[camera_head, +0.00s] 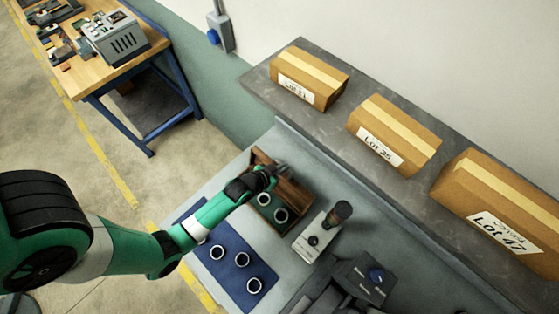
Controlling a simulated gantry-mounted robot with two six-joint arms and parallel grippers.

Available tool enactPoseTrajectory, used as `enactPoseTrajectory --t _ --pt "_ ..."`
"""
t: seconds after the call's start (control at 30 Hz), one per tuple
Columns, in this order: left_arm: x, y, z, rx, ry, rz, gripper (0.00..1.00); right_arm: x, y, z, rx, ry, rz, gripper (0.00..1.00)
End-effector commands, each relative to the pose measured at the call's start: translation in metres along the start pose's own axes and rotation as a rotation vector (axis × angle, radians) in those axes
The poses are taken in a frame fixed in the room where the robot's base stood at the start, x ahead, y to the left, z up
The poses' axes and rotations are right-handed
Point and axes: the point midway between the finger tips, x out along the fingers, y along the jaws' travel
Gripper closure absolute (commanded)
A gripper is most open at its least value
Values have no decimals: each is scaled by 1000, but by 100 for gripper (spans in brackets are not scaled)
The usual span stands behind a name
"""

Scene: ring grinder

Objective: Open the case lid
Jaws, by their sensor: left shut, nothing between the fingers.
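The brown case (293,194) sits on the grey bench. Its green-lined inside shows, with rings (280,215) in it, and a brown panel that looks like the raised lid stands along its back side. My left gripper (282,169) is over the back left part of the case, close to the top of that panel. It is shut with nothing in it. Whether it touches the panel I cannot tell. The gripper and wrist hide the left part of the case. My right gripper is out of view.
A blue mat (224,272) with several rings lies in front of the case. A grey device with a dark knob (317,238) stands right of it, and a dark machine (361,277) beyond that. Cardboard boxes (390,135) line the shelf behind. A wooden workbench (100,85) stands far left.

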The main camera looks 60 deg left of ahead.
Motion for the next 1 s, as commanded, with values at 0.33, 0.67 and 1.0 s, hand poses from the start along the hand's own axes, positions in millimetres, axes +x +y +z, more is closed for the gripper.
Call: enactPoseTrajectory --t 0.33,0.67,1.0 --pt "-53 0 -22 0 3 -1 100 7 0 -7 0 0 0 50" --pt "-88 0 -28 0 2 -1 100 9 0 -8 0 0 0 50" --pt "-88 0 -28 0 3 -1 100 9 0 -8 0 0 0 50"
